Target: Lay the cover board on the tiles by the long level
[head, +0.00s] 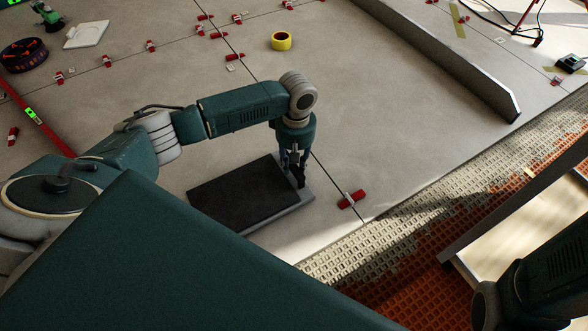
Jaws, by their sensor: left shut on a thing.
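A flat rectangular board with a dark top and a grey border (240,194), which I take to be the cover board, is low over or on the tiles in the middle of the head view. My left gripper (297,178) points down and is shut on its right end; the fingers hide part of that edge. I cannot tell whether the board touches the tiles. The long level (52,136), a red bar with a green vial, lies on the tiles at the left, apart from the board. My right gripper is out of view.
Red levelling clips stand along the joints, one (351,199) just right of the board. A yellow tape roll (281,41), a white plate (86,35) and a dark round container (24,54) lie further back. A long grey straightedge (440,58) lies at the right, near the untiled orange matting (420,290).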

